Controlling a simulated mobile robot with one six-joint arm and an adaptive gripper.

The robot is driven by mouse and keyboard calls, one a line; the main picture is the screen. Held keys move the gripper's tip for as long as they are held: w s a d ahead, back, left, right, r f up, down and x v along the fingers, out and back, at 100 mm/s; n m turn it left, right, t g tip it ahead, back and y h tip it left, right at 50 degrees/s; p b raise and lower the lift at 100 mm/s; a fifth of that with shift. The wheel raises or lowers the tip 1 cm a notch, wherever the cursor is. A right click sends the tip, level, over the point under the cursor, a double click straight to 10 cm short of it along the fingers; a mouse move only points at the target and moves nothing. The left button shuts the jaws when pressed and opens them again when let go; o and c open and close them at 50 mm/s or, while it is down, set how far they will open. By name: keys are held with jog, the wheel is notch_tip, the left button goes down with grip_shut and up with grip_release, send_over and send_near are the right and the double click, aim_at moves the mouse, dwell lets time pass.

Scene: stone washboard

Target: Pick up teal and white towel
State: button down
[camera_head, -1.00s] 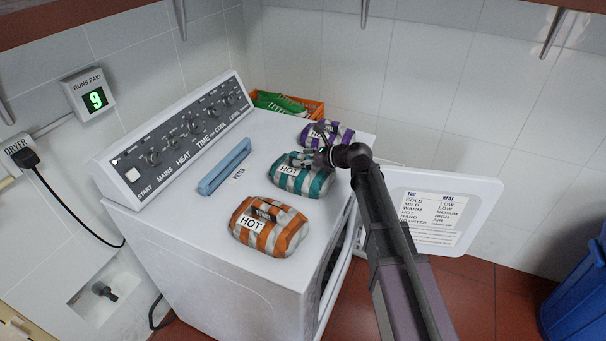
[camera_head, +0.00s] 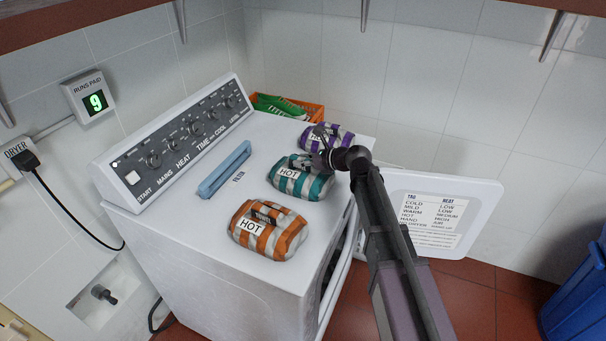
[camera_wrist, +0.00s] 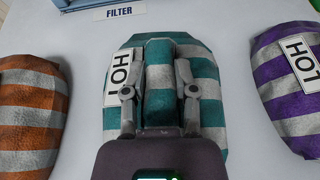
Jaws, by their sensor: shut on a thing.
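The teal and white striped towel bundle (camera_head: 302,180) lies on top of the white dryer, between an orange and a purple bundle. It carries a white HOT label. My gripper (camera_head: 326,160) is over it from the right side. In the wrist view the teal and white towel (camera_wrist: 205,68) fills the middle, and my gripper (camera_wrist: 158,78) has one finger on each side of a raised teal fold or handle, shut on it. The towel appears to rest on the dryer top still.
The orange and white bundle (camera_head: 268,232) lies in front and the purple and white bundle (camera_head: 340,137) behind. A blue filter handle (camera_head: 224,170) is to the left. An orange crate (camera_head: 300,108) with green items stands at the back. The dryer door (camera_head: 440,212) hangs open at right.

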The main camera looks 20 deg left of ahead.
jog(key=shift+r, duration=0.2)
notch_tip(320, 180, up, 10)
jog(key=p, duration=1)
jog(key=shift+f, duration=0.2)
jog(key=shift+r, duration=0.1)
dwell(0.7)
dwell(2.2)
dwell(0.5)
notch_tip(320, 180, up, 8)
jog(key=p, duration=0.8)
jog(key=shift+a, duration=0.2)
